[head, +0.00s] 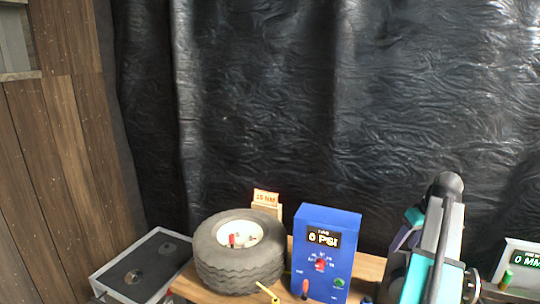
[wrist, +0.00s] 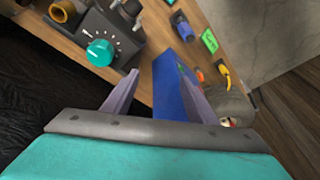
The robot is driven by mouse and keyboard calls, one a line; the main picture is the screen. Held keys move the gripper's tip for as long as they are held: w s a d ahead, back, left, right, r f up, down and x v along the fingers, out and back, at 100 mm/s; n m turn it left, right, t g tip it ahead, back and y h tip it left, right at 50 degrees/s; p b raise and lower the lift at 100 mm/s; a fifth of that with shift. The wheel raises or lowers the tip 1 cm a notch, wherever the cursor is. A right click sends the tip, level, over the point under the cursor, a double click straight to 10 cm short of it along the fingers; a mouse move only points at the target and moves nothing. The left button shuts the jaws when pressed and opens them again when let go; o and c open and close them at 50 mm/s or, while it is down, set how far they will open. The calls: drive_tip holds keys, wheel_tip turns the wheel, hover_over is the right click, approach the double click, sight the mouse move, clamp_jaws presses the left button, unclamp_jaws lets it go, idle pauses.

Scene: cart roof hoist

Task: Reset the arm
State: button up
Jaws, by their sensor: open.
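My arm shows at the right of the head view, folded upright beside the blue box. I cannot make out its fingertips there. In the wrist view my gripper (wrist: 158,72) is open, with its two grey-purple fingers apart and nothing held between them. The blue box (head: 313,275) with a "0 PSI" display stands on the wooden bench left of my arm. In the wrist view the blue box (wrist: 172,88) appears beyond the gap between the fingers, apart from them as far as I can tell.
A tyre (head: 237,275) lies flat on the bench, with a "15 NM" sign (head: 266,197) behind it. A yellow tool (head: 267,292) lies in front. A grey-black case (head: 142,268) is at left. A "0 MM" display unit (head: 520,265) is at right. The wrist view shows a teal-knobbed black box (wrist: 120,38).

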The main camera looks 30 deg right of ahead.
drive_tip(key=w+a+f+g, duration=0.1)
drive_tip(key=w+a+f, duration=0.5)
drive_tip(key=a, duration=0.3)
drive_tip(key=w+a+f, duration=0.5)
drive_tip(key=a+f, duration=0.2)
drive_tip(key=a, duration=0.2)
drive_tip(key=w+a+f+g, duration=0.1)
drive_tip(key=w+a+f, duration=0.5)
drive_tip(key=a, duration=0.2)
drive_tip(key=s+a+f+n+g, duration=0.1)
drive_tip(key=a+f, duration=0.4)
drive_tip(key=a, duration=0.5)
drive_tip(key=s+a+f, duration=0.2)
drive_tip(key=a+f, duration=0.4)
drive_tip(key=a, duration=0.4)
drive_tip(key=s+a+f+n+g, duration=0.1)
drive_tip(key=a+f, duration=0.4)
drive_tip(key=a, duration=0.5)
drive_tip(key=s+f+g+b, duration=0.5)
drive_tip(key=s+f+b, duration=0.5)
drive_tip(key=s+f, duration=1.6)
wheel_tip(320, 180, down, 3)
drive_tip(key=shift+a+r+h, duration=0.15)
drive_tip(key=shift+a+h, duration=0.05)
drive_tip(key=shift+h, duration=0.1)
